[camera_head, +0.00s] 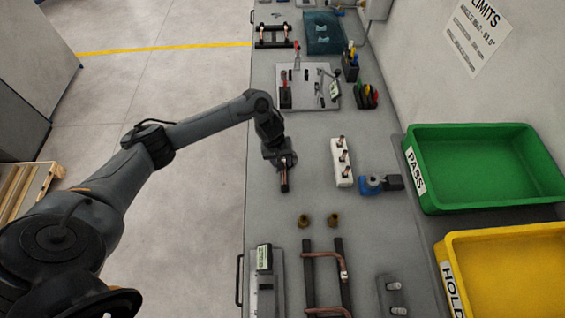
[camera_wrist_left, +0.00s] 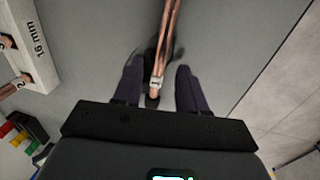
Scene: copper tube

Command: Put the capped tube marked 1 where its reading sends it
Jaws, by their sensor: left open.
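My left gripper (camera_head: 282,162) is over the bench, left of the white block. In the left wrist view its two dark fingers (camera_wrist_left: 160,88) are apart, with a copper tube (camera_wrist_left: 168,40) between them. The tube has a pale band (camera_wrist_left: 157,82) and a dark end; any number on it is unreadable. A visible gap lies on the right finger's side. The tube also shows below the gripper in the head view (camera_head: 284,181). The green PASS tray (camera_head: 480,201) and yellow HOLD tray (camera_head: 500,236) stand at the right. My right gripper is not in view.
A white block (camera_head: 342,168) holding upright copper pieces reads "16 mm" in the wrist view (camera_wrist_left: 35,45). A blue tool (camera_head: 372,186) lies beside it. A bent copper tube (camera_head: 342,262) rests on black rails. A gauge with a display (camera_head: 264,258) stands at the near left.

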